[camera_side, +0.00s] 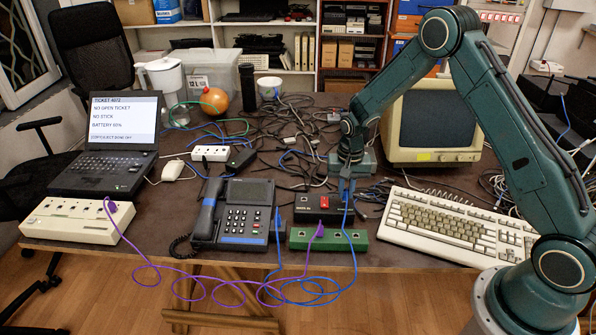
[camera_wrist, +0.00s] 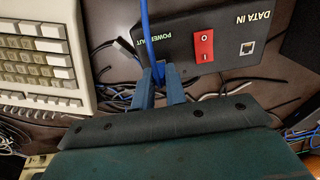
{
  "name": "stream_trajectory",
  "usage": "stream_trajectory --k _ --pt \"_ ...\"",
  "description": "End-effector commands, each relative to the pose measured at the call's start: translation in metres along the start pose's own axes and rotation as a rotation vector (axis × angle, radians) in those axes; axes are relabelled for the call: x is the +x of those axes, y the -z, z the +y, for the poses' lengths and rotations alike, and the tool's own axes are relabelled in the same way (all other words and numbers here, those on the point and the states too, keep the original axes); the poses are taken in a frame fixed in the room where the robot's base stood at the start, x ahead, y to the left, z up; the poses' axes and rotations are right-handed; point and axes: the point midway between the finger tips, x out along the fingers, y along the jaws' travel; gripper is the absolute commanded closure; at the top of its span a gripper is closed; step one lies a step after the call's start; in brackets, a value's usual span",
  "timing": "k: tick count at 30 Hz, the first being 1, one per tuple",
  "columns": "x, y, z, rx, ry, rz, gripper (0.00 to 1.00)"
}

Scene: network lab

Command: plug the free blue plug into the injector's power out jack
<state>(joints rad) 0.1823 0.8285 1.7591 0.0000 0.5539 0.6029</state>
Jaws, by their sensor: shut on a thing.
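The injector (camera_side: 311,207) is a black box with a red switch, on the table in front of my arm. In the wrist view the injector (camera_wrist: 225,48) shows "POWER OUT" at its left end and a "DATA IN" jack at its right. My gripper (camera_side: 346,189) is over the injector's right end in the side view. In the wrist view my gripper (camera_wrist: 159,78) is shut on the blue plug (camera_wrist: 158,70), beside the "POWER OUT" label. Its blue cable (camera_side: 352,240) hangs down in front. The power out jack is hidden; I cannot tell whether the plug is in it.
A green box (camera_side: 345,240) with a purple plug (camera_side: 320,230) stands in front of the injector. A keyboard (camera_side: 455,225) is to the right, a desk phone (camera_side: 240,212) to the left. Loose cables (camera_side: 290,140) lie behind. Purple and blue cords loop over the front edge.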

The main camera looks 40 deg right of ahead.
Motion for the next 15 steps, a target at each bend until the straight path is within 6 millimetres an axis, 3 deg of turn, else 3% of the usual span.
stream_trajectory --k 15 --pt "0.0051 0.0 0.0 0.0 0.0 0.0 1.0"
